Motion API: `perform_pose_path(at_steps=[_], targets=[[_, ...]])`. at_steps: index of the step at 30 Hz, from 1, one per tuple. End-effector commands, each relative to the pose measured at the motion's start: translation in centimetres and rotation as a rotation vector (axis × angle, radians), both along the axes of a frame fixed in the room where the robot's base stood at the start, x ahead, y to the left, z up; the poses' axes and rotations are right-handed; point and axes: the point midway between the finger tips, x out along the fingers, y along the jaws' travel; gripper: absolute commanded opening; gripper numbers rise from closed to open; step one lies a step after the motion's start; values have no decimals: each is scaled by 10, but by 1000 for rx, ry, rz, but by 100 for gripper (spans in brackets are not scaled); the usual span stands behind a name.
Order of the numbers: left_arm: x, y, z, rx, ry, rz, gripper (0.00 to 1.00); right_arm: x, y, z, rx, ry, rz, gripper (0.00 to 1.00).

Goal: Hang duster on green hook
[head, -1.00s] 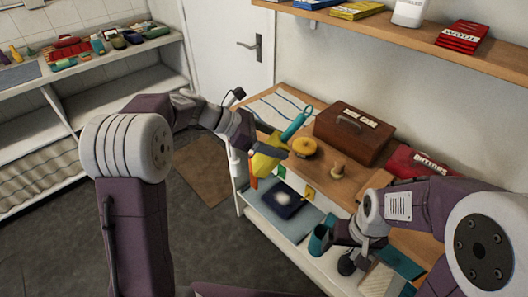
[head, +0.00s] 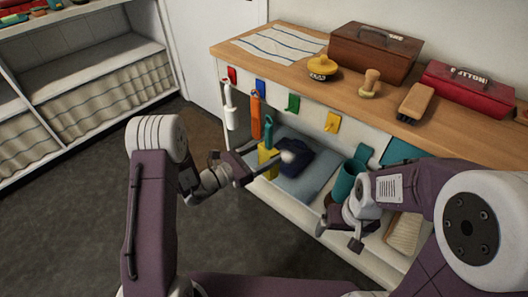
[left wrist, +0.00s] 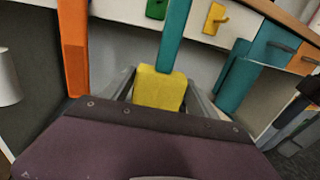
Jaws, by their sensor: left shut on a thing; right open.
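The duster has a yellow head (head: 266,157) and a teal handle (head: 268,130) with a loop at its top. My left gripper (head: 252,168) is shut on the yellow head and holds the duster upright in front of the counter. The green hook (head: 293,102) on the counter's front panel is empty. In the head view the handle's loop is lower and left of this hook. In the left wrist view the yellow head (left wrist: 158,88) sits between the fingers, and the handle rises just right of the green hook (left wrist: 156,9). My right gripper (head: 338,235) is open and empty.
A white item (head: 230,108) hangs by the red hook, and an orange item (head: 255,118) hangs by the blue hook, close left of the duster. The yellow hook (head: 332,122) is empty. A teal bucket (head: 345,182) and navy cloth (head: 292,160) are on the lower shelf.

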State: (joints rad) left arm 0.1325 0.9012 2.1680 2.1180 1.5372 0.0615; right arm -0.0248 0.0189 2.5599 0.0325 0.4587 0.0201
Motion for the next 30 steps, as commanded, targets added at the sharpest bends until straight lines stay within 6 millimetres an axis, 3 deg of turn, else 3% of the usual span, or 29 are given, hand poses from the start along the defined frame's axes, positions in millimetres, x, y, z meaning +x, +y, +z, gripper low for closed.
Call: perform_pose_path(at_steps=[30], targets=[[57, -43, -7, 1, -1, -4, 30, 0, 0, -13, 0, 0, 0, 90]])
